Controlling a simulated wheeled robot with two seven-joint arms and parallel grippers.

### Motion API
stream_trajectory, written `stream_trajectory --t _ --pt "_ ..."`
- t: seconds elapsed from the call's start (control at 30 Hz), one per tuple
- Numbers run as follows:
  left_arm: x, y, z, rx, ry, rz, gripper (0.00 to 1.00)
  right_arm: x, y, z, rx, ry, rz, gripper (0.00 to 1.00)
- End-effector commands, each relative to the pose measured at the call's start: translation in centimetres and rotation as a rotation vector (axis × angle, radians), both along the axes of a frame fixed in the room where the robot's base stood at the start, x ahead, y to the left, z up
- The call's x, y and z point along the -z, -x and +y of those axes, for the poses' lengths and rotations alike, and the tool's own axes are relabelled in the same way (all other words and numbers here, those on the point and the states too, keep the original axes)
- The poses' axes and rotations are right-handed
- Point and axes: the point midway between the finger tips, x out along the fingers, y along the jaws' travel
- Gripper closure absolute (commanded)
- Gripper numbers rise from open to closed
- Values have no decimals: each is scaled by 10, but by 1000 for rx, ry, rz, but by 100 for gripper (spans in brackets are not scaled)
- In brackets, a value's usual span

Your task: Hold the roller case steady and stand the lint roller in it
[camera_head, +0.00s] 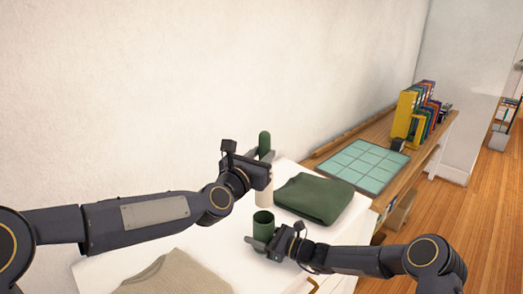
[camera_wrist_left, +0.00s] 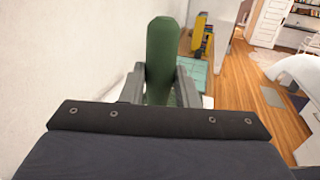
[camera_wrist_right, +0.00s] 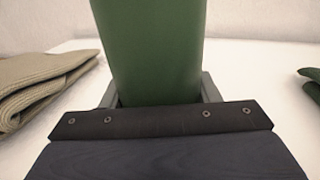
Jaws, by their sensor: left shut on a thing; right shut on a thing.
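The lint roller has a green handle (camera_head: 265,140) on top and a pale roller part (camera_head: 264,192) below. My left gripper (camera_head: 262,157) is shut on its handle and holds it upright; the green handle also fills the middle of the left wrist view (camera_wrist_left: 161,60). The roller case (camera_head: 263,224) is a dark green, open-topped cup standing upright on the white surface. My right gripper (camera_head: 262,241) is shut around it; its green wall shows in the right wrist view (camera_wrist_right: 150,50). In the head view the roller's lower end shows just above the case's rim, outside it. I cannot tell the exact gap.
A folded dark green garment (camera_head: 318,197) lies right of the case. A beige knitted garment (camera_head: 175,274) lies at the front left. A teal gridded mat (camera_head: 362,165) and several upright binders (camera_head: 413,115) are on the wooden desk behind. The wall (camera_head: 200,80) rises behind the white surface.

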Motion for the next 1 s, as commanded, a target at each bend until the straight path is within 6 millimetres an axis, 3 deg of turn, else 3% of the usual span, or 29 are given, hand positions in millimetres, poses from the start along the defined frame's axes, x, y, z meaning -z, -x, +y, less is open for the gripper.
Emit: stream_trajectory --t 1.0 --pt "83 -1 0 -1 -1 2 100 -1 0 0 -1 0 -1 69"
